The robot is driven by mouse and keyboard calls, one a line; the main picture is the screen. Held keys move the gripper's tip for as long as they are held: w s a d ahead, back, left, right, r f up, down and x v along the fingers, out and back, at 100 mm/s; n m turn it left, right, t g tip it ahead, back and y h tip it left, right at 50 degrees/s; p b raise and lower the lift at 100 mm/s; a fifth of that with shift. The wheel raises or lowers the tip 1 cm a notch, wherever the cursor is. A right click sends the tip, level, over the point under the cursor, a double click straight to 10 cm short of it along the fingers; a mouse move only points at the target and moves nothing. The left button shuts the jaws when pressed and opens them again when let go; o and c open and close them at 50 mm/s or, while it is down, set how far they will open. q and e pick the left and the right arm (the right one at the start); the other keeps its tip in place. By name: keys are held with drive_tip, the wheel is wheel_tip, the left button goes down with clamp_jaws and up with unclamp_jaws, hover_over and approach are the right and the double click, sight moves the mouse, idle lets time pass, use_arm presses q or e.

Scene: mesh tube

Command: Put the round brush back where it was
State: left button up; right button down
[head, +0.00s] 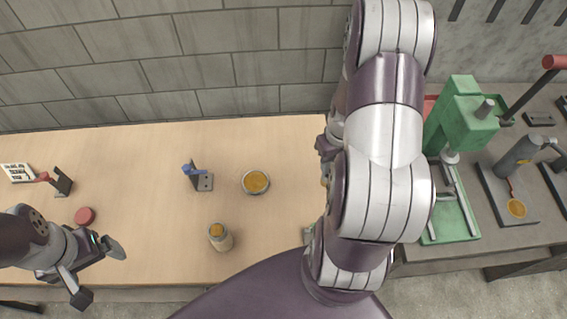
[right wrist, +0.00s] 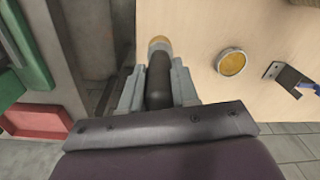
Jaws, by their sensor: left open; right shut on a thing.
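My right gripper (right wrist: 157,88) is shut on a dark, upright-looking cylinder with a tan end, which appears to be the round brush (right wrist: 158,80). Its lower part is hidden between the fingers. In the head view my right arm covers this gripper and the brush. My left gripper (head: 98,272) is open and empty at the lower left, over the front edge of the table. I cannot make out the brush's place.
The wooden table (head: 140,200) holds a round yellow-filled dish (head: 255,182), a jar (head: 220,237), a blue-topped bracket (head: 200,180), a red-handled bracket (head: 62,182) and a red disc (head: 85,216). A green press (head: 465,125) stands on the right-hand bench. Table space between the brackets is clear.

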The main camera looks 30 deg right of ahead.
drive_tip(key=shift+s+a+r, duration=0.15)
drive_tip(key=shift+s+a, duration=0.1)
drive_tip(key=shift+w+a, duration=0.1)
drive_tip(key=shift+a, duration=0.65)
drive_tip(key=w+f+p, duration=0.1)
drive_tip(key=w+f, duration=0.2)
drive_tip(key=w+a+f+p, duration=0.1)
drive_tip(key=w+f, duration=0.3)
drive_tip(key=w+f+p, duration=0.1)
drive_tip(key=w+f, duration=0.2)
drive_tip(key=f, duration=0.1)
drive_tip(key=shift+w+a, duration=0.3)
drive_tip(key=shift+a, duration=0.1)
drive_tip(key=c, duration=1)
unclamp_jaws()
use_arm(q)
drive_tip(key=r, duration=0.2)
drive_tip(key=a+r, duration=0.1)
drive_tip(key=shift+s+r, duration=0.3)
drive_tip(key=shift+s, duration=0.1)
use_arm(e)
drive_tip(key=shift+o, duration=0.8)
